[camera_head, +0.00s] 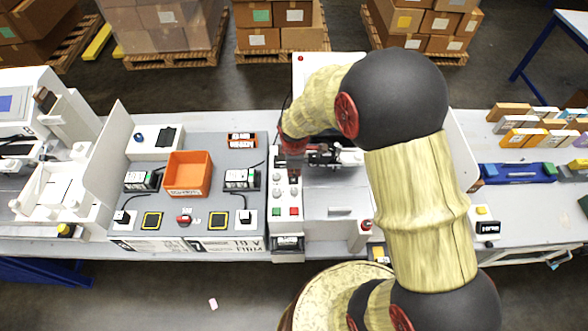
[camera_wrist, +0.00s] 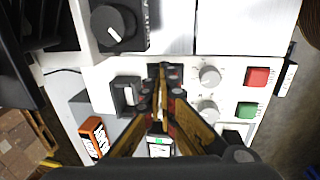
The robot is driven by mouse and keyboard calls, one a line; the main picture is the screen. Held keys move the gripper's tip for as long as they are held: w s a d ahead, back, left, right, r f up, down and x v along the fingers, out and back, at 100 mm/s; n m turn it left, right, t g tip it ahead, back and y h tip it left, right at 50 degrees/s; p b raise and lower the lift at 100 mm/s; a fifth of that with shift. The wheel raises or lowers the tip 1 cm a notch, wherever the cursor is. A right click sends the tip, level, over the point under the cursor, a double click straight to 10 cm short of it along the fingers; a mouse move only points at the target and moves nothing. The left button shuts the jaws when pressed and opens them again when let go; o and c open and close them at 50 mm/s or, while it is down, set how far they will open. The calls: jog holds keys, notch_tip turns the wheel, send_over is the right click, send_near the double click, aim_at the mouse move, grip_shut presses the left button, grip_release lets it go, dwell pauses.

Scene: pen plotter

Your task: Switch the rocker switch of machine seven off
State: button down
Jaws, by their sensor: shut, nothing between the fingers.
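My gripper (camera_head: 293,165) is at the upper part of a narrow white control panel (camera_head: 287,236). In the wrist view its fingers (camera_wrist: 164,85) are closed together and empty, over a dark slot-like part of the panel. Two grey knobs (camera_wrist: 209,76), a red button (camera_wrist: 257,76) and a green button (camera_wrist: 249,110) lie to the right. A "7" plate (camera_head: 195,246) is on the grey bench front.
An orange bin (camera_head: 188,174) stands on the grey bench top (camera_head: 210,150), among small black-and-white devices. A large black knob (camera_wrist: 113,25) is near the wrist view's top left. Coloured boxes (camera_head: 535,130) stand at the right. My arm covers much of the machine right of the panel.

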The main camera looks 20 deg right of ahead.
jog(key=shift+p, duration=0.3)
jog(key=shift+w+d+f+g+p, duration=0.1)
jog(key=shift+w+f+g+p, duration=0.15)
jog(key=shift+g+p, duration=0.3)
jog(key=shift+f, duration=0.1)
jog(key=shift+s, duration=0.2)
jog(key=shift+s+a, duration=0.3)
jog(key=shift+s, duration=0.4)
jog(key=shift+w+r, duration=0.1)
jog(key=shift+r, duration=0.2)
notch_tip(320, 180, up, 13)
jog(key=s+p, duration=0.2)
jog(key=shift+a+r, duration=0.15)
jog(key=shift+a, duration=0.15)
